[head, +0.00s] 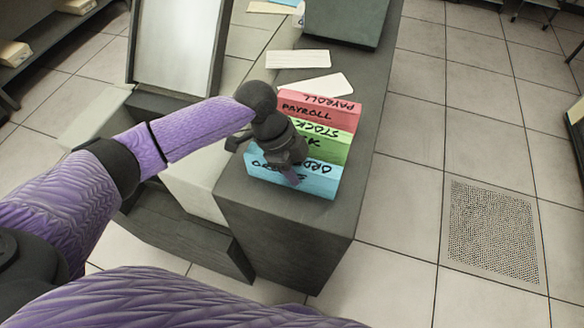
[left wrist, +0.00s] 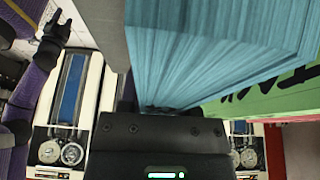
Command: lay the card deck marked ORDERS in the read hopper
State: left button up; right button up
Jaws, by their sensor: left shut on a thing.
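In the left wrist view the blue deck (left wrist: 215,45) fills the space in front of the gripper (left wrist: 165,108). I cannot tell whether the deck is lifted off the counter. What may be my right gripper (left wrist: 55,35) shows small at the left wrist view's upper left; its jaws are unclear. I cannot make out the read hopper.
Behind the blue deck stand a green STOCK deck (head: 335,148) and a red PAYROLL deck (head: 335,108), close together. Loose cards (head: 298,59) lie farther back on the counter (head: 365,95). A machine with a pale panel (head: 178,40) stands left. Tiled floor (head: 405,200) is open to the right.

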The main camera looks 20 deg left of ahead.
pick_arm(q)
grip_shut()
jog(key=shift+r, duration=0.1)
notch_tip(320, 180, up, 10)
jog(key=shift+f+p, duration=0.1)
jog(key=shift+p, duration=0.9)
jog(key=s+a+f+n+t+y+b, duration=0.1)
jog(key=n+b, duration=0.3)
jog(key=n, duration=0.5)
jog(key=s+a+f+n+t+y+b, duration=0.2)
jog(key=n+b, duration=0.3)
jog(key=n, duration=0.4)
jog(key=shift+a+f+t+y+b, duration=0.3)
jog(key=shift+a+t+y, duration=0.35)
jog(key=shift+t, duration=0.25)
jog(key=shift+s, duration=0.15)
